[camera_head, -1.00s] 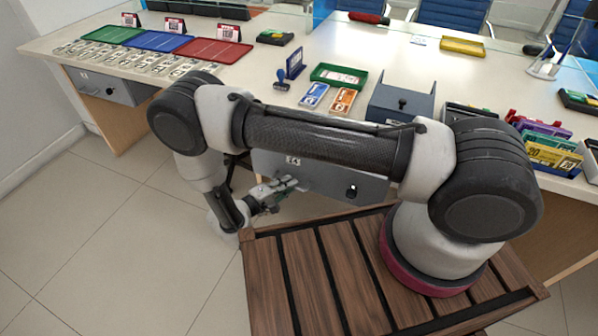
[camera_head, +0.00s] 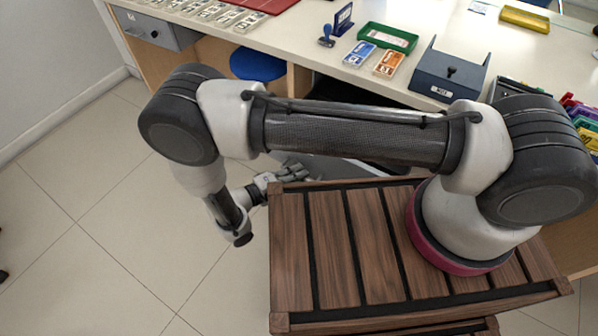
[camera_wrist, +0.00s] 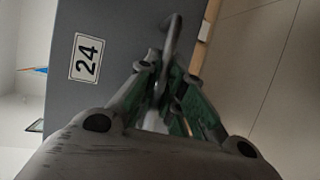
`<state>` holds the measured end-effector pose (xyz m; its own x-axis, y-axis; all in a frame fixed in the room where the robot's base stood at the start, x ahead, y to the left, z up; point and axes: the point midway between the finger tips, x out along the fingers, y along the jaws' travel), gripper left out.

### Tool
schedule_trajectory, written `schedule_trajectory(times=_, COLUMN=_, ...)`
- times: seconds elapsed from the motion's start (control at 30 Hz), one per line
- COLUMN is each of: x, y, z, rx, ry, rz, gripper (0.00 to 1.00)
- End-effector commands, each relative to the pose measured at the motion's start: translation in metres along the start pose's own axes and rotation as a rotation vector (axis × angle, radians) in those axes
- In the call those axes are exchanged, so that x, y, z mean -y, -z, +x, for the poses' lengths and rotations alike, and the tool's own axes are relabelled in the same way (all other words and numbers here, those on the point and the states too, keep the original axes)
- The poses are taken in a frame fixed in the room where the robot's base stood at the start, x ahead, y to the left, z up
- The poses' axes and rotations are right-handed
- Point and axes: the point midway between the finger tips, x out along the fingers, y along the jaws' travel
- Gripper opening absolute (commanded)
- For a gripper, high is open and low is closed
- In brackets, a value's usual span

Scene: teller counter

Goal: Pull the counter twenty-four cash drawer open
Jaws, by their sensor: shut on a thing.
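The grey front of the drawer (camera_wrist: 105,30) fills the upper left of the wrist view, with a white "24" label (camera_wrist: 86,58). Its curved metal handle (camera_wrist: 172,34) runs down between the fingers of my gripper (camera_wrist: 166,75), which is shut on it. In the head view, my gripper (camera_head: 288,171) is low beside the wooden platform, at the drawer front (camera_head: 345,168). The drawer front stands out from the counter, so the drawer is at least partly open. My arm hides much of the drawer and its inside.
The counter (camera_head: 300,40) holds a grey box (camera_head: 450,75), a green tray (camera_head: 388,38) and stamps. Another drawer (camera_head: 160,30) is at the left and a blue stool (camera_head: 257,64) stands below. My wooden platform lies close to the gripper.

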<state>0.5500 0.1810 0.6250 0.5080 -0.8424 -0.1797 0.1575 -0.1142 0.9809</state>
Motion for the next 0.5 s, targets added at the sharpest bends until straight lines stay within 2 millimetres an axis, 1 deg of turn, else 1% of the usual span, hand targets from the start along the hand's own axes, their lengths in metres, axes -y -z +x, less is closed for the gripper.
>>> schedule_trajectory(times=0.23, x=0.0008, y=0.0005, z=-0.0002, rx=-0.001, ry=0.003, rz=0.001, gripper=0.0)
schedule_trajectory(times=0.27, x=0.0008, y=0.0005, z=-0.0002, rx=-0.001, ry=0.003, rz=0.001, gripper=0.13)
schedule_trajectory(times=0.3, x=0.0007, y=0.0005, z=-0.0002, rx=-0.001, ry=0.003, rz=0.001, gripper=0.19)
schedule_trajectory(times=0.5, x=0.0004, y=0.0004, z=-0.0001, rx=-0.001, ry=0.002, rz=0.0, gripper=0.19)
